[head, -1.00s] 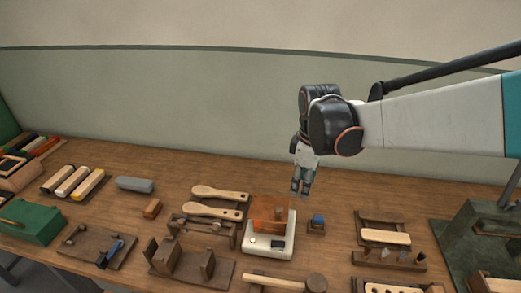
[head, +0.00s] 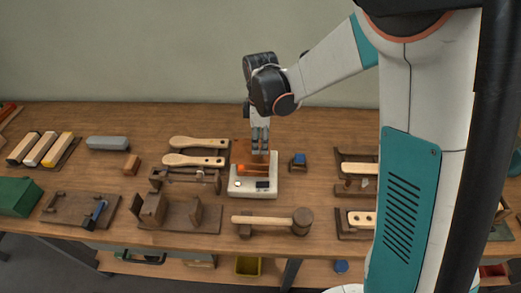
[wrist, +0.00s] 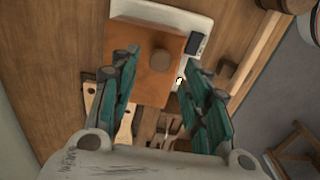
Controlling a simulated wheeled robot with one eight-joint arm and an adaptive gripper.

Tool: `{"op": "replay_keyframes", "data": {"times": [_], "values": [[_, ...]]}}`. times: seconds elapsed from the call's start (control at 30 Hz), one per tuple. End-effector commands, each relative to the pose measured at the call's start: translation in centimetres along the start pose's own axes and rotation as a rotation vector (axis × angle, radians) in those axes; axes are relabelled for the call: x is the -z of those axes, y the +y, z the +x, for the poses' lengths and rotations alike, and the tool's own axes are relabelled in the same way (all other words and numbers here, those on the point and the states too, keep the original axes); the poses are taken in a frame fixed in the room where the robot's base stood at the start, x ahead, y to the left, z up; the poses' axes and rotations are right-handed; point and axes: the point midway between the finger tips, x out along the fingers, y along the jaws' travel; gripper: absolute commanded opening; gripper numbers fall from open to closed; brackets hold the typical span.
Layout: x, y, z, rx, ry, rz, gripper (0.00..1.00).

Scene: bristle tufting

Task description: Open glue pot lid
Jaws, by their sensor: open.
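The glue pot shows in the head view as a white base (head: 247,190) with a dark display, topped by an orange-brown boxy part. In the wrist view its flat orange-brown lid (wrist: 140,55) sits on the white base (wrist: 195,22), with a round brown knob (wrist: 161,62) standing on it. The lid looks shut. My gripper (head: 260,150) points down over the pot. In the wrist view its teal fingers (wrist: 160,68) are spread wide, one on each side of the knob, and empty. I cannot tell the exact height of the fingertips above the lid.
Two wooden paddle-shaped handles (head: 195,160) lie left of the pot. A small block with a blue top (head: 298,161) stands close on its right. A mallet (head: 268,220) lies in front. Wooden jigs stand to both sides; bare table lies behind.

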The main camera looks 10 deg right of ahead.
Motion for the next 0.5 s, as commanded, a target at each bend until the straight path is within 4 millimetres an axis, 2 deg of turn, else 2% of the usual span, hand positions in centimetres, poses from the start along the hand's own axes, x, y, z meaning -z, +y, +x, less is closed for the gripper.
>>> {"op": "replay_keyframes", "data": {"times": [0.03, 0.2, 0.5], "values": [[0.0, 0.0, 1.1, 0.0, 0.0, 0.0, 0.43], [0.0, 0.0, 3.0, 0.0, 0.0, 0.0, 0.43], [0.0, 0.0, 3.8, 0.0, 0.0, 0.0, 0.43]]}}
